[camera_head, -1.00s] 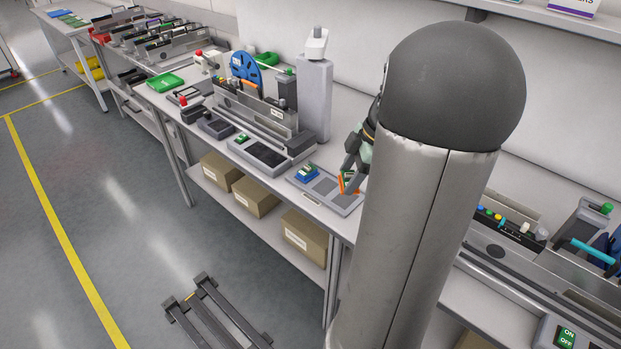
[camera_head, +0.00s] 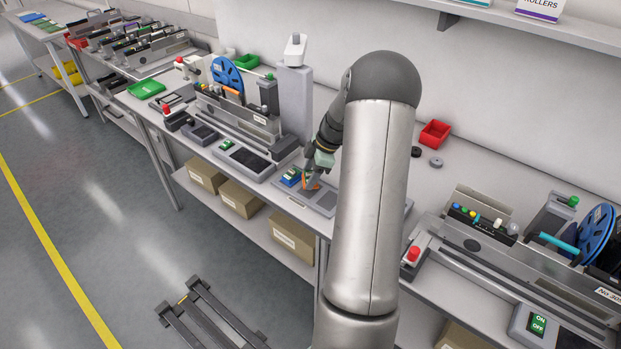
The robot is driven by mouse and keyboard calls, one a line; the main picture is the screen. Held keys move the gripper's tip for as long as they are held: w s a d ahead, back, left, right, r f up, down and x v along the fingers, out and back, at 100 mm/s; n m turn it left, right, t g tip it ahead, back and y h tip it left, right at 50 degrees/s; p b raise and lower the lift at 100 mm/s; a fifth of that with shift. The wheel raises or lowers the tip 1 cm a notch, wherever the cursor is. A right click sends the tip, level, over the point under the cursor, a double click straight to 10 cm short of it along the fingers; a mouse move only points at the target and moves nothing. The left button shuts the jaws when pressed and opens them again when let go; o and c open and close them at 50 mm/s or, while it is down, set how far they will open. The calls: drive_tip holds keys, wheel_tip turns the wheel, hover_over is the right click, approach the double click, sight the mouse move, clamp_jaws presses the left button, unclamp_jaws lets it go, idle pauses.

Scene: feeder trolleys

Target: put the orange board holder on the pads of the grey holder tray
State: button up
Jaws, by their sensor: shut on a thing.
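The orange board holder (camera_head: 313,184) is small in view, at the grey holder tray on the bench; part of it is hidden by my gripper. My gripper (camera_head: 309,180) points down over the tray and is shut on the orange board holder. The grey holder tray (camera_head: 321,207) lies on the bench, with dark pads on it; its right end is partly behind my arm. A blue holder with a green board (camera_head: 291,177) sits at the tray's left end, close beside my gripper. I cannot tell whether the orange holder touches the pads.
A grey feeder machine (camera_head: 247,125) with a blue reel (camera_head: 227,74) stands left of the tray. A grey column (camera_head: 294,100) rises behind. Another machine (camera_head: 520,250) stands at the right.

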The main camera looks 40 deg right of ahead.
drive_tip(key=shift+f, duration=1.3)
drive_tip(key=shift+f, duration=0.2)
drive_tip(key=o, duration=1)
